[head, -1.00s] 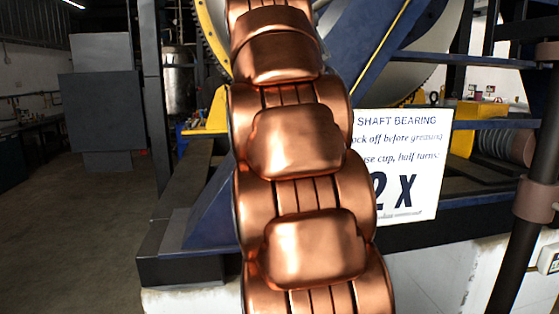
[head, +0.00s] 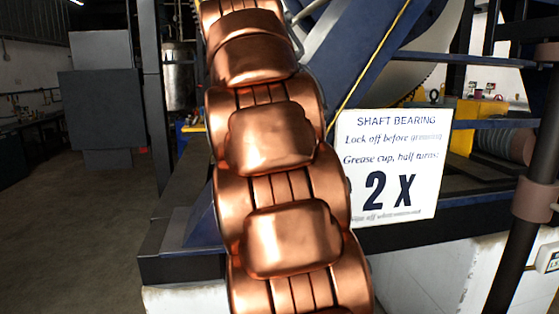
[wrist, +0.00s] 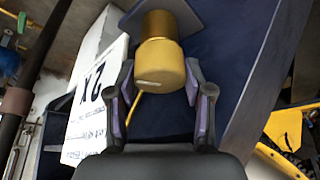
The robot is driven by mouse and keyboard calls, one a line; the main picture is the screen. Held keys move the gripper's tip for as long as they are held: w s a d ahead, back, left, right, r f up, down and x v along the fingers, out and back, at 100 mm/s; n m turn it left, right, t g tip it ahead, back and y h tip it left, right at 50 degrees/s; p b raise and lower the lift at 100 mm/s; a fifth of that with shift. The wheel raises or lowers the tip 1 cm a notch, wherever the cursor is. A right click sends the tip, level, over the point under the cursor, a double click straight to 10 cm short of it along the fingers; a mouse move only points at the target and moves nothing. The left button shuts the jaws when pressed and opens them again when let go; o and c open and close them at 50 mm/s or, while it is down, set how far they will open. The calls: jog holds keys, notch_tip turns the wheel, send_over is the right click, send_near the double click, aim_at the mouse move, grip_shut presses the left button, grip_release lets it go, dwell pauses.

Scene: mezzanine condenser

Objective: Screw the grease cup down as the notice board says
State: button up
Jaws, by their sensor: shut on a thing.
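The grease cup (wrist: 160,66) is a brass-coloured cylinder in the wrist view, below a narrower gold neck (wrist: 158,24) at a dark flat plate. A short pale mark shows on the cup's near end. My gripper (wrist: 159,78) is shut on the cup, with one finger on each side. The notice board (head: 392,165) is a white sign right of my arm in the head view. It reads "SHAFT BEARING", "Lock off before greasing", "Grease cup, half turns:" and a large "2 X". Its bottom line is too small to read surely. The board also shows upside down in the wrist view (wrist: 92,100). My arm hides the cup in the head view.
A blue frame beam (head: 365,65) slopes behind my arm. A dark upright pipe (head: 530,190) stands at the right. A white plinth (head: 440,275) lies below the frame. Open floor (head: 75,225) extends at the left, with grey cabinets (head: 100,105) beyond.

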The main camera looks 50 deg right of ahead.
jog(key=o, duration=1.2)
jog(key=shift+c, duration=0.2)
jog(key=shift+n, duration=0.3)
